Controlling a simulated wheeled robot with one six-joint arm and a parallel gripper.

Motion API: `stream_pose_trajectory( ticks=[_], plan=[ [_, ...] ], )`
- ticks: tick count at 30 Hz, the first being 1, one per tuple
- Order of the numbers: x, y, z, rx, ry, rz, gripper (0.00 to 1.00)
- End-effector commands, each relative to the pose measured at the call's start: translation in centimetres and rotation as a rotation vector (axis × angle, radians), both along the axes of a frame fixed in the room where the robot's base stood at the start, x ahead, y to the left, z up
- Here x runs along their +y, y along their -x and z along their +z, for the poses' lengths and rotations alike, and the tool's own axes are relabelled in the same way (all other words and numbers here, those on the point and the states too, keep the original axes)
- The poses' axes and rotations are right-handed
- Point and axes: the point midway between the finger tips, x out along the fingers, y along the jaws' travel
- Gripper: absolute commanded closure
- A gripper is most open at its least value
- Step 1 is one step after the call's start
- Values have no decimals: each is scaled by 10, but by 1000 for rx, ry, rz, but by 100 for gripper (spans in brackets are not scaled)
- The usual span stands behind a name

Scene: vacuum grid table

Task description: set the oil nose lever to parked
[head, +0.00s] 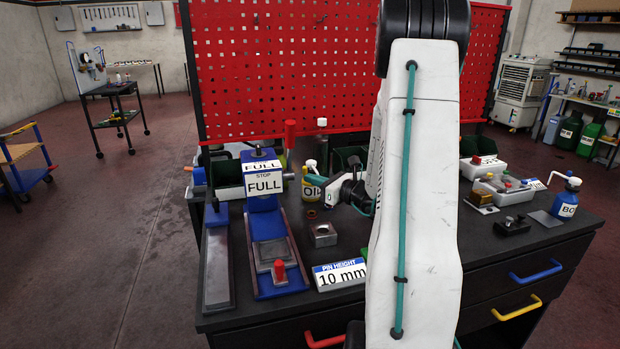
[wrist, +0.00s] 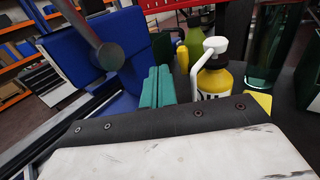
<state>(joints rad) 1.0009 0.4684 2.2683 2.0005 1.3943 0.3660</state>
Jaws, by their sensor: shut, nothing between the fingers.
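The yellow oil bottle (head: 308,190) stands on the dark bench, beside the blue fixture with the FULL signs. In the wrist view the oil bottle (wrist: 215,80) is upright, with a white top (wrist: 213,47) and a thin white spout bending down to the left. I cannot tell which part is the nose lever or its setting. My gripper (head: 317,180) is at the bottle's front right in the head view and covers part of its label. In the wrist view my gripper's teal fingers (wrist: 158,86) are together and empty, left of the bottle; contact cannot be told.
The blue fixture (head: 264,204) with a FULL sign (head: 264,184) stands left of the bottle. A grey metal block (head: 323,234) and a 10 mm sign (head: 340,274) lie in front. A dark bottle (head: 322,150) stands behind. A red perforated panel (head: 290,60) closes the back.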

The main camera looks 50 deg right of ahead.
Motion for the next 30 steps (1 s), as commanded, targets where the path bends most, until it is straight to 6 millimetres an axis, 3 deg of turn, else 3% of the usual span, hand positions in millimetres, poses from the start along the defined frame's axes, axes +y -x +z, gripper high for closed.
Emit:
stream_pose_trajectory(
  ticks=[6,13,18,27,30],
  plan=[
    [16,48,1,1,-1,-3,100],
    [32,85,0,1,-1,5,100],
    [35,97,0,0,-1,7,100],
    [35,99,0,2,10,6,100],
    [47,101,-8,33,42,65,100]
  ],
)
